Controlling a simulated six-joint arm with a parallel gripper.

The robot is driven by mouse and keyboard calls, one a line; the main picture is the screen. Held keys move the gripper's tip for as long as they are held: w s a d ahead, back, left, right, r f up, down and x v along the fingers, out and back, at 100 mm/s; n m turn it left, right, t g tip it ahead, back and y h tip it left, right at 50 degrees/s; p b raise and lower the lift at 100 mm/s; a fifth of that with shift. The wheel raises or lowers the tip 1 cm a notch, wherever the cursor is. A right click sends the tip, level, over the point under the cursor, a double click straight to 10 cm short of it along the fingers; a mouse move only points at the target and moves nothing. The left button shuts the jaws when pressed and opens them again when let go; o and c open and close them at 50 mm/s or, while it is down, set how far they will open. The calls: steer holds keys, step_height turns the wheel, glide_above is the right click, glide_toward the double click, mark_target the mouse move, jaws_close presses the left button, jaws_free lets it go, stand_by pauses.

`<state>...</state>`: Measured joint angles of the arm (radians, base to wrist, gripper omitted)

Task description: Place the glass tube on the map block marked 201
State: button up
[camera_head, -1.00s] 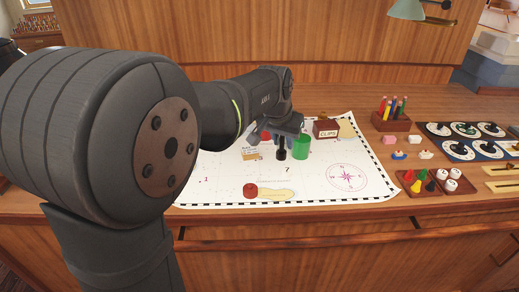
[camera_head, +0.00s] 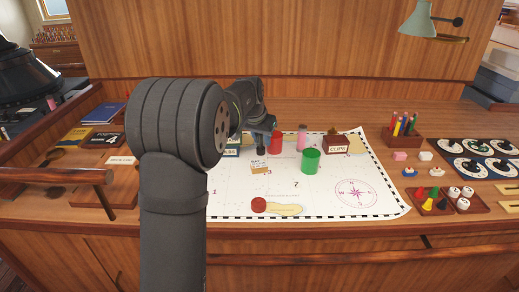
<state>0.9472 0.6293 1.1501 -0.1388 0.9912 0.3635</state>
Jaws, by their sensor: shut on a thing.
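My gripper (camera_head: 263,136) is over the back middle of the white map sheet. It is small in the view and shut on a slim dark upright thing (camera_head: 261,149). I cannot tell for sure that this is the glass tube. Its lower end is just above or at the top of a small pale wooden block (camera_head: 259,168) with print on its front. The print is too small to read as 201. I cannot tell whether the dark thing touches the block.
A red cylinder (camera_head: 276,142) stands close right of my gripper. A green cylinder (camera_head: 310,161), a pink cylinder (camera_head: 302,136) and a CLIPS box (camera_head: 338,147) are further right. A red disc (camera_head: 259,205) lies in front. The map's (camera_head: 230,200) front left is mostly bare.

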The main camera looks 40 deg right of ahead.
mark_target(259, 149)
steer(key=shift+w+f, duration=0.35)
steer(key=shift+w, duration=0.1)
steer(key=shift+f, duration=1.85)
steer(key=shift+f, duration=0.1)
steer(key=shift+f, duration=0.1)
steer(key=o, duration=1)
steer(key=v, duration=1.2)
steer(key=shift+a, duration=0.1)
